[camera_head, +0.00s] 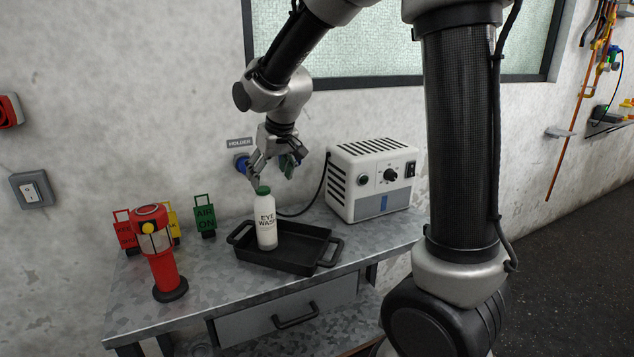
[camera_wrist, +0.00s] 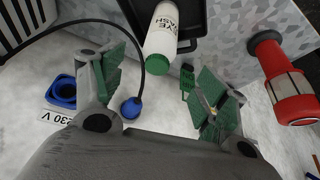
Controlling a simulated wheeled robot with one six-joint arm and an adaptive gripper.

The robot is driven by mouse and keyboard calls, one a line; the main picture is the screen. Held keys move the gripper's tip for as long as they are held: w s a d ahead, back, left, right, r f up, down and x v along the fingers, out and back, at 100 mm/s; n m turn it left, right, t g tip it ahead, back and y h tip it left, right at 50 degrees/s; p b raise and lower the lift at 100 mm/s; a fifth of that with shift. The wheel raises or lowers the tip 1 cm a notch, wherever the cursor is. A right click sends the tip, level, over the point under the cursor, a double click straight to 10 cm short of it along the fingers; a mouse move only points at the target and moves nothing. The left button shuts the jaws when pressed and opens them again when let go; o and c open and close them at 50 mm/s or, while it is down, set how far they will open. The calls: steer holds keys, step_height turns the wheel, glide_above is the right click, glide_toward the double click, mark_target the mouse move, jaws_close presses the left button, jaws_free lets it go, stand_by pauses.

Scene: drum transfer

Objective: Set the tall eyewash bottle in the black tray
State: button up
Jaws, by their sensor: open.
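The eyewash bottle (camera_head: 267,222) is white with a green cap and stands upright in the black tray (camera_head: 323,251), toward the tray's left half. In the wrist view the bottle (camera_wrist: 163,32) shows with its green cap toward my gripper, and part of the black tray (camera_wrist: 188,42) is behind it. My gripper (camera_head: 271,172) is open and empty, just above the bottle's cap and apart from it. In the wrist view my gripper's green-padded fingers (camera_wrist: 163,88) are spread wide, with nothing between them.
A red lantern (camera_head: 162,252) stands left of the tray, with small red, yellow and green tags (camera_head: 204,216) behind it. A white power box (camera_head: 372,178) with a black cable stands to the right. A blue socket (camera_head: 241,163) is on the wall behind. The bench (camera_head: 222,282) front is clear.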

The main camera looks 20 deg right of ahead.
steer(key=s+d+r+m, duration=0.1)
steer(key=s+d+r, duration=0.2)
steer(key=s+d, duration=0.3)
steer(key=s+d+r, duration=0.4)
steer(key=s, duration=0.5)
steer(key=s+d+m+h, duration=0.1)
steer(key=s+d, duration=0.3)
steer(key=s, duration=1)
steer(key=shift+s+d+f, duration=0.15)
steer(key=shift+s+f, duration=0.15)
steer(key=shift+f, duration=0.15)
steer(key=shift+d, duration=0.1)
